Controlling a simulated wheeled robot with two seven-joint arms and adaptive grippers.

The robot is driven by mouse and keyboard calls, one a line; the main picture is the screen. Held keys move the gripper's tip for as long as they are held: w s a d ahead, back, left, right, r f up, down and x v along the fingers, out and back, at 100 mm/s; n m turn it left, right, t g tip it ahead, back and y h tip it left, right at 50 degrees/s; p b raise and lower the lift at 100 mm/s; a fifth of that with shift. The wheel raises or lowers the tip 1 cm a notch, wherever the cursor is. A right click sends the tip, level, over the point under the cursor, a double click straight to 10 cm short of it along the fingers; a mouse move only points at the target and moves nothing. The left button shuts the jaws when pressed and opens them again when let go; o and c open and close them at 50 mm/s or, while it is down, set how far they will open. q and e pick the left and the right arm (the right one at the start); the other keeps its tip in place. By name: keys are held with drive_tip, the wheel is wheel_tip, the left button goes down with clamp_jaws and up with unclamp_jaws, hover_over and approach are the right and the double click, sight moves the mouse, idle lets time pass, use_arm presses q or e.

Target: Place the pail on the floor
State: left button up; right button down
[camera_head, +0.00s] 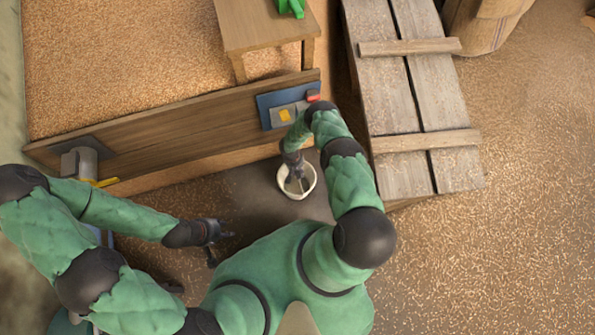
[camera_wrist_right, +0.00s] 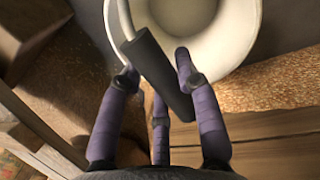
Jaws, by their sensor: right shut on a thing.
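The white pail (camera_head: 291,190) hangs below my right gripper (camera_head: 298,172) in the head view, in front of the wooden board. In the right wrist view the pail's rim (camera_wrist_right: 255,50) shows at the top, with the dark handle grip (camera_wrist_right: 160,72) between the fingers of my right gripper (camera_wrist_right: 158,85). The right gripper is shut on the handle. Whether the pail's base touches the floor cannot be told. My left gripper (camera_head: 214,238) is to the left of the pail, apart from it and empty; its finger opening is too small to tell.
A wooden board (camera_head: 190,128) with a blue control panel (camera_head: 270,103) crosses behind the pail. A plank lid (camera_head: 390,90) lies at right, a small wooden table (camera_head: 255,25) at the back. Grain is scattered over the floor; a darker, barer floor patch (camera_head: 250,205) lies around the pail.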

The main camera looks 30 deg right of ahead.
drive_tip(key=shift+w+f, duration=0.1)
drive_tip(key=shift+f, duration=0.1)
drive_tip(key=c, duration=0.9)
unclamp_jaws()
drive_tip(key=r+p, duration=0.1)
drive_tip(key=r, duration=0.2)
drive_tip(key=w+a+r+p, duration=0.1)
drive_tip(key=r, duration=0.3)
drive_tip(key=r+p, duration=0.2)
drive_tip(key=r, duration=0.2)
drive_tip(key=shift+w+a+r, duration=0.15)
drive_tip(key=shift+w, duration=0.05)
drive_tip(key=s+a+r+y, duration=0.1)
drive_tip(key=s+a+r, duration=0.4)
drive_tip(key=s+r, duration=0.1)
drive_tip(key=s+a+r+t+y, duration=0.1)
drive_tip(key=s+a+r+y, duration=0.1)
drive_tip(key=s+a+r, duration=0.4)
drive_tip(key=s+a+r+y, duration=0.2)
drive_tip(key=s+a+r, duration=0.4)
drive_tip(key=r, duration=0.4)
drive_tip(key=shift+s+a+r+t, duration=0.2)
drive_tip(key=shift+r+t, duration=0.1)
drive_tip(key=shift+t, duration=0.1)
